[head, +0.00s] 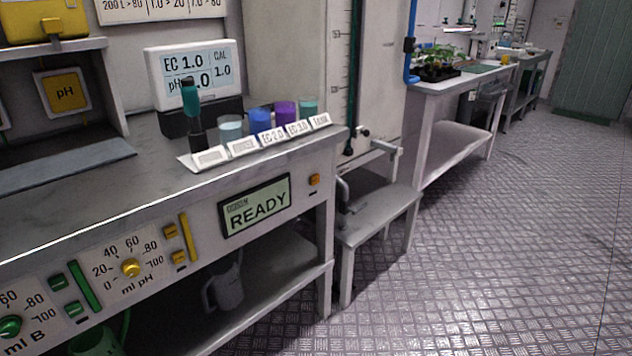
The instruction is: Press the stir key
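The dosing bench front carries a display (254,206) reading READY, with smaller lettering above that I cannot read clearly. A small orange key (314,180) sits right of the display; I see no legible label on it. Yellow keys (170,231) and a yellow knob (130,268) marked ml pH are left of the display. Green keys (73,309) and a green knob (10,326) marked ml B are at the lower left. No key here is legibly marked stir. Neither of my grippers is in view.
On the bench (150,190) stand a meter (194,72) showing EC 1.0, a dark probe (192,100) and several labelled cups (259,119). A pitcher (225,287) is on the shelf below. A low grey stand (380,210) adjoins the bench's right end. The floor at right is clear.

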